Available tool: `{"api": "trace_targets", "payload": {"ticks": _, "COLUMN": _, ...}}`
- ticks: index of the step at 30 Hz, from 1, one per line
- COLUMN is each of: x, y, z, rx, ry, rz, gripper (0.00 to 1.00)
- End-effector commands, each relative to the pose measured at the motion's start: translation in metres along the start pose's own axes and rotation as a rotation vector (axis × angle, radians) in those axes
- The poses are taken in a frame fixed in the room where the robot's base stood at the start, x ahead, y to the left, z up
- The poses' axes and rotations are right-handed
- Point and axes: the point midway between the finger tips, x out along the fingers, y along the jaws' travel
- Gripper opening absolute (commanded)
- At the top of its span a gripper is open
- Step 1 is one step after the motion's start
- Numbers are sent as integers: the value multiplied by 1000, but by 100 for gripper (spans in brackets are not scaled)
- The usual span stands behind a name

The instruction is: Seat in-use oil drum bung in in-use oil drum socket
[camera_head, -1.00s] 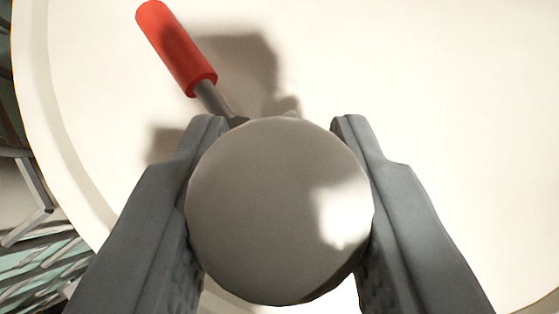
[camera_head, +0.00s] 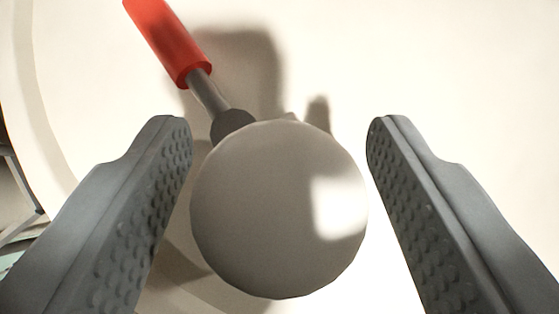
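A round grey metal cap, which looks like the oil drum bung (camera_head: 265,220), is in the middle of the view, seen end-on. My gripper (camera_head: 279,135) is open around it, with a finger on each side. A gap shows on the right of the bung, and a narrower one at the left fingertip. The pale drum top (camera_head: 440,60) lies below and fills most of the view. The socket is not visible; the bung hides what is beneath it, so I cannot tell whether it is seated.
A tool with a red handle (camera_head: 170,42) and a grey shaft lies at the upper left, its end close behind the bung. The drum's raised rim (camera_head: 45,110) curves along the left. The upper right of the drum top is clear.

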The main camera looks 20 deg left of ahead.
Motion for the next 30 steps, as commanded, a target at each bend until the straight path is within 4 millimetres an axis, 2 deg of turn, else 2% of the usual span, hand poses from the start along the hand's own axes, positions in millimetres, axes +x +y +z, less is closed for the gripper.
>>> {"api": "trace_targets", "payload": {"ticks": 6, "x": -2, "y": 0, "z": 0, "rx": 0, "ry": 0, "rz": 0, "gripper": 56}}
{"api": "trace_targets", "payload": {"ticks": 11, "x": -18, "y": 0, "z": 0, "rx": 0, "ry": 2, "rz": 1, "gripper": 56}}
{"api": "trace_targets", "payload": {"ticks": 30, "x": -141, "y": 1, "z": 0, "rx": 1, "ry": 2, "rz": 2, "gripper": 56}}
